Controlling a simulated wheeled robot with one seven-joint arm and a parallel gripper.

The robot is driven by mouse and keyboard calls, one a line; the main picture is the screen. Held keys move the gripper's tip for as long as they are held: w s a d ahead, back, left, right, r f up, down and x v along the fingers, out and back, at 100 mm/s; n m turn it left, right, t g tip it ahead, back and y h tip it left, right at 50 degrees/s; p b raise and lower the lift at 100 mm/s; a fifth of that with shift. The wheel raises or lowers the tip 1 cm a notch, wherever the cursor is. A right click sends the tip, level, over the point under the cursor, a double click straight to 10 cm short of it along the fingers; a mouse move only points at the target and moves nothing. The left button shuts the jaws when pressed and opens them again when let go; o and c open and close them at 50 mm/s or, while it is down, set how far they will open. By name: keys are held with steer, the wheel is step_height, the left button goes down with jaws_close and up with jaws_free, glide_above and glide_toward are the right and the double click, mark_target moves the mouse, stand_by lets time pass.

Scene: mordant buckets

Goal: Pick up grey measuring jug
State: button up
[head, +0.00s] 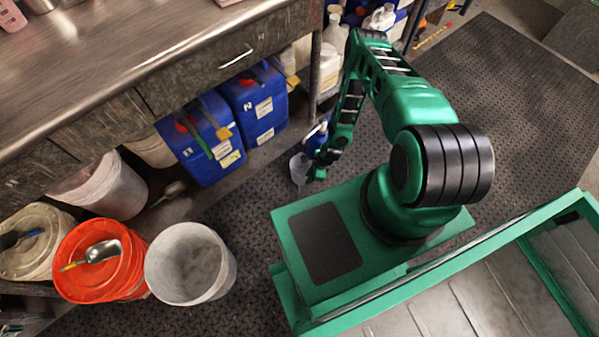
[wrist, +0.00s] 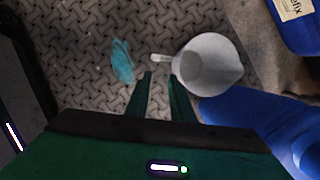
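The grey measuring jug (wrist: 212,66) is on the dark patterned floor, seen from above in the wrist view, with its short handle (wrist: 161,58) pointing left. In the head view the jug (head: 299,170) is small and pale, left of my gripper (head: 318,168). In the wrist view my gripper (wrist: 161,78) is open, its two fingers apart with nothing between them. The fingertips appear just below the handle in the picture. I cannot tell their height above the floor or whether they touch the jug.
A blue container (wrist: 245,115) lies close right of the fingers. A teal scrap (wrist: 122,60) is on the floor to the left. Blue canisters (head: 203,140) stand under the steel bench (head: 110,60). A white bucket (head: 225,250) and a red-lidded bucket (head: 75,258) stand at lower left.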

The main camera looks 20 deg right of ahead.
steer(key=shift+s+a+x, duration=0.1)
steer(key=shift+a+x, duration=0.05)
steer(key=shift+x, duration=1.85)
steer(key=shift+s+a+x, duration=0.1)
steer(key=shift+a+x, duration=0.05)
steer(key=shift+x, duration=1.8)
steer(key=shift+s+a+x, duration=0.1)
steer(key=shift+x, duration=1.9)
steer(key=shift+r, duration=0.1)
jaws_close()
